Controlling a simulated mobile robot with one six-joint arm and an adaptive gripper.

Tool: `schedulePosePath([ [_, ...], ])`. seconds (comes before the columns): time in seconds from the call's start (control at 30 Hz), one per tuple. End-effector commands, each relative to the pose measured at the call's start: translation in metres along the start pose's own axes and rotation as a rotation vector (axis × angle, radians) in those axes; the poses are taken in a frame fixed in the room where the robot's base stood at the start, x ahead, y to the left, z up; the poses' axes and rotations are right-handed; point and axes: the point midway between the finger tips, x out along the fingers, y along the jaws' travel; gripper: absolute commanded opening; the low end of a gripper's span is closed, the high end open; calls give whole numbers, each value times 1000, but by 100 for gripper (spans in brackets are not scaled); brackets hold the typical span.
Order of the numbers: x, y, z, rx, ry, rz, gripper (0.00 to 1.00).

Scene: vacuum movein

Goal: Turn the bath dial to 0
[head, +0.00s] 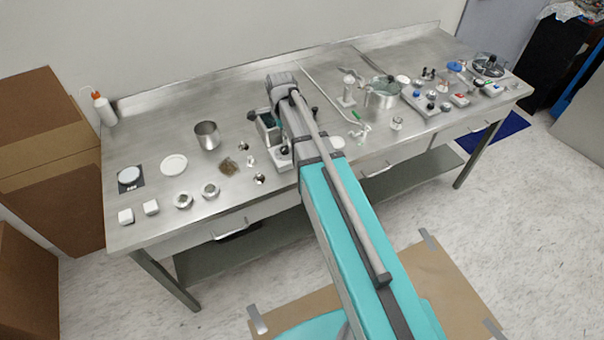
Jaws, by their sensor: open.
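A small metal bath (268,130) with an open top stands near the middle of the bench, partly covered by my arm. A pale base with small dark parts shows at its front, beside my arm. I cannot make out a dial or its setting. My arm reaches over the bench, and its wrist is above and behind the bath. My gripper is hidden behind the wrist and arm, so its fingers and any contact with the dial do not show.
A steel beaker (207,135), a scale (130,178) and small jars stand left of the bath. A pot (382,94), a tap-like tube and several small devices crowd the right. A low backsplash and wall close off the rear.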

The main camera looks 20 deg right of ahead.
Motion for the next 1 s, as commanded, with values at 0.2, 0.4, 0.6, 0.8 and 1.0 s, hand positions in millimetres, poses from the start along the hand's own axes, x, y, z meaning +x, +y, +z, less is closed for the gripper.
schedulePosePath([
  [0.2,-23,0,0,0,0,0,79],
  [0.4,-40,0,0,0,0,0,79],
  [0.6,-56,0,0,0,0,0,79],
  [0.8,-70,0,0,0,0,0,79],
  [1.0,-82,0,0,0,0,0,79],
])
